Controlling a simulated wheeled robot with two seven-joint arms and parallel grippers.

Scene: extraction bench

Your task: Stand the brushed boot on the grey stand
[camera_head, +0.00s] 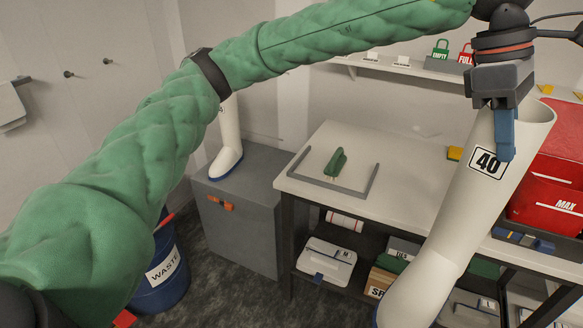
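A tall white boot (455,215) labelled "40" hangs tilted in front of the bench at the right, its foot cut off by the bottom edge. My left gripper (505,135) is shut on its upper rim, one blue finger showing outside the shaft. The other finger is hidden inside the boot. The grey stand (240,235), a box with an orange latch, is on the floor left of the bench. Another white boot (228,140) with a blue sole stands upright on it, its top hidden behind my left arm. My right gripper is out of view.
A green brush (336,162) lies on the white bench (415,165) inside a low grey U-shaped frame (372,180). A blue waste drum (165,280) stands left of the stand. Red bins (550,195) are at the right. The stand's top is bare right of its boot.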

